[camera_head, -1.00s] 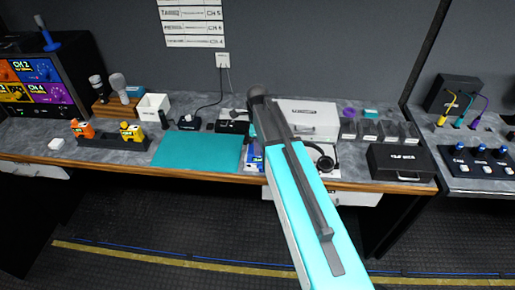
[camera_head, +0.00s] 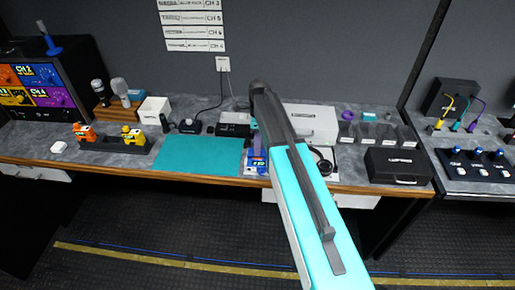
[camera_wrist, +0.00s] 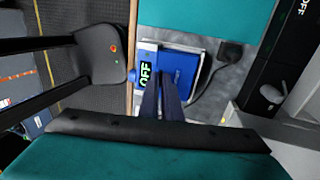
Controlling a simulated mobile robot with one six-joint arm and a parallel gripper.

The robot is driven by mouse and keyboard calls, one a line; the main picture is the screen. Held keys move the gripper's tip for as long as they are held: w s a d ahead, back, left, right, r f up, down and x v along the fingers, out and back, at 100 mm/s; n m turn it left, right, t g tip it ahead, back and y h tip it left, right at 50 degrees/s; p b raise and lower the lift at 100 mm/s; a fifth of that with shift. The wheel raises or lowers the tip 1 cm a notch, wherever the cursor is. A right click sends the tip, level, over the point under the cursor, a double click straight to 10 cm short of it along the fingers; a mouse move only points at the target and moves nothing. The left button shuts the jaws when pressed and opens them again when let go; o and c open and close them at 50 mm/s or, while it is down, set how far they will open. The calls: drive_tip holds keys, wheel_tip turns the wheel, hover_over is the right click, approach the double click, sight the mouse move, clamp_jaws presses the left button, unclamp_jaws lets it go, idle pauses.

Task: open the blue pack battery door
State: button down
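The blue pack (camera_head: 255,166) lies near the bench's front edge, right of the teal mat, partly hidden by my arm in the head view. The battery door cannot be told apart from the body. My gripper (camera_wrist: 160,82) points down at the pack, its two dark fingers overlapping the pack in view. A narrow gap shows between the fingers; contact and grip cannot be told.
The teal mat (camera_head: 198,156) lies left of the pack. Headphones (camera_head: 322,162) and a white case (camera_head: 312,120) are to the right and behind. A black case (camera_head: 398,166) stands farther right. An orange and yellow item holder (camera_head: 112,145) is at left.

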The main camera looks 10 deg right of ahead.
drive_tip(key=shift+w+d+r+g+y, duration=0.15)
drive_tip(key=shift+w+r+g+y, duration=0.15)
drive_tip(key=shift+w+g, duration=0.35)
drive_tip(key=shift+s+g, duration=0.15)
drive_tip(key=shift+g, duration=0.2)
drive_tip(key=c, duration=2)
unclamp_jaws()
drive_tip(key=shift+r, duration=0.1)
drive_tip(key=shift+b+v, duration=1.05)
drive_tip(key=shift+v, duration=1.2)
drive_tip(key=shift+p+v, duration=0.75)
drive_tip(key=shift+v, duration=0.7)
